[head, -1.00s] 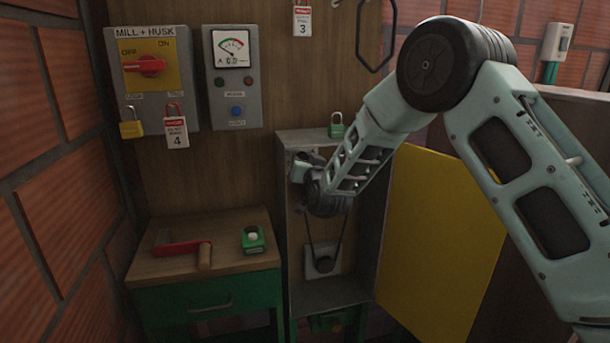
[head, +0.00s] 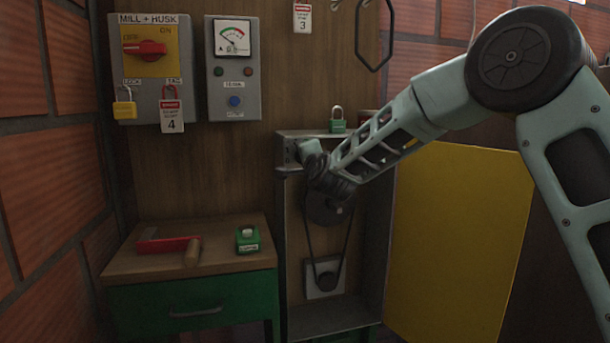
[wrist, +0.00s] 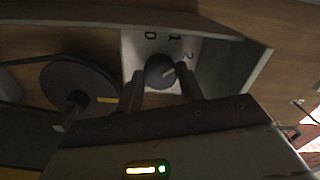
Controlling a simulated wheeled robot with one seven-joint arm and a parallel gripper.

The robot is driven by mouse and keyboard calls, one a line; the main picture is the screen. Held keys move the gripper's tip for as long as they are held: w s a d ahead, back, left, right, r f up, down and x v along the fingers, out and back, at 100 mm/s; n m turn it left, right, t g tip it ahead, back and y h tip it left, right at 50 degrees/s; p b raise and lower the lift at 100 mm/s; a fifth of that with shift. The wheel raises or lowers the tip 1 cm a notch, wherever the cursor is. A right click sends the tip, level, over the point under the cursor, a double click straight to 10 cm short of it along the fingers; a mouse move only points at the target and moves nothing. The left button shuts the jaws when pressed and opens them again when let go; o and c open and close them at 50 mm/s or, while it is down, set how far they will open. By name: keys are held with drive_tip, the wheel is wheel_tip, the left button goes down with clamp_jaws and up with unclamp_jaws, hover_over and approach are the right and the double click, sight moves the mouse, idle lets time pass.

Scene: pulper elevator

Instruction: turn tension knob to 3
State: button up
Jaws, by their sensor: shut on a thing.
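The tension knob (wrist: 159,73) is a dark round knob on a pale plate (wrist: 133,50) in the wrist view. A light pointer line on it points to the upper right, roughly toward a mark that looks like a 2. Other digits, seemingly 0 and 1, stand above the knob; a 3 is not readable. My gripper (wrist: 160,85) has one finger on each side of the knob and is shut on it. In the head view my gripper (head: 310,155) reaches into the top of the open grey cabinet (head: 380,240), and the knob is hidden there.
A dark pulley (wrist: 80,85) sits close left of my fingers in the wrist view. A belt runs down to a lower pulley (head: 326,280). The yellow door (head: 455,240) stands open at right. A green padlock (head: 338,122) rests on the cabinet top.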

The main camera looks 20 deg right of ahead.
drive_tip(key=m+b, duration=0.6)
drive_tip(key=b, duration=0.1)
drive_tip(key=m+b, duration=0.3)
drive_tip(key=shift+d+f+b, duration=0.1)
drive_tip(key=shift+f+b, duration=0.2)
drive_tip(key=shift+b, duration=0.05)
drive_tip(key=shift+r+m+b, duration=0.2)
drive_tip(key=shift+m+b, duration=1.35)
drive_tip(key=shift+m, duration=0.15)
drive_tip(key=o, duration=1)
drive_tip(key=shift+r, duration=0.1)
